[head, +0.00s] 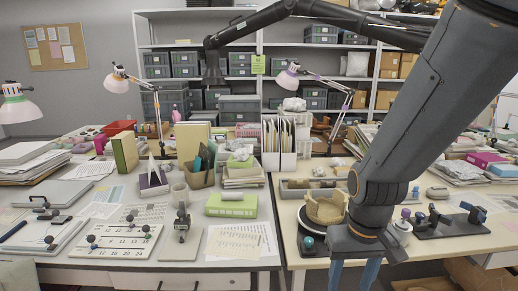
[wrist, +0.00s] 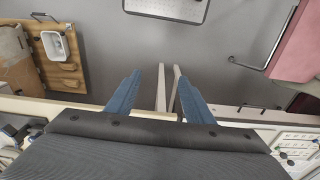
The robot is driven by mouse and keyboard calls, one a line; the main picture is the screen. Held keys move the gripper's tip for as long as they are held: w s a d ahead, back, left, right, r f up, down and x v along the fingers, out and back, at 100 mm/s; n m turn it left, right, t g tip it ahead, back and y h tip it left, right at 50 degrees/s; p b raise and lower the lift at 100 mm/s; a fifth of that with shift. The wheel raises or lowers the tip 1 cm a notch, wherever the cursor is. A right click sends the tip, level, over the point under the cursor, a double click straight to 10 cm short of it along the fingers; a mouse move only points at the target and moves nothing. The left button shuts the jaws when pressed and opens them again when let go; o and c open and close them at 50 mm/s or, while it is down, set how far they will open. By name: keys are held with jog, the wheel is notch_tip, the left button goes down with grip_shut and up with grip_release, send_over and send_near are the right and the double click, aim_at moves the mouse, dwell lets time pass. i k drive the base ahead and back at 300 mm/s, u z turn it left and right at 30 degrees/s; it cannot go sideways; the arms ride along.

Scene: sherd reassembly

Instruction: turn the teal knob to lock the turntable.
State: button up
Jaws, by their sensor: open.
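The teal knob (head: 307,242) sits at the front left of the turntable, on the right-hand table in the head view. A tan, partly rebuilt pot (head: 325,208) stands on the turntable, and my arm hides part of its right side. My gripper (head: 354,276) hangs at the bottom of the head view, to the right of the knob and apart from it. Its blue fingers are spread with nothing between them. In the wrist view my gripper (wrist: 158,98) is open over the floor beside the table edge. The knob is not visible there.
Lamps, books and papers crowd the left table (head: 150,263). A dark stand with clamps (head: 445,222) is right of my arm. A grey compartment tray (head: 305,188) lies behind the pot. The wrist view shows bare grey floor (wrist: 235,75) and a wooden board (wrist: 65,75).

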aim_at(309, 241)
jog(key=k, duration=0.6)
jog(key=z, duration=0.45)
jog(key=i, duration=1.45)
jog(key=z, duration=1)
jog(key=k, duration=0.5)
jog(key=u, duration=0.45)
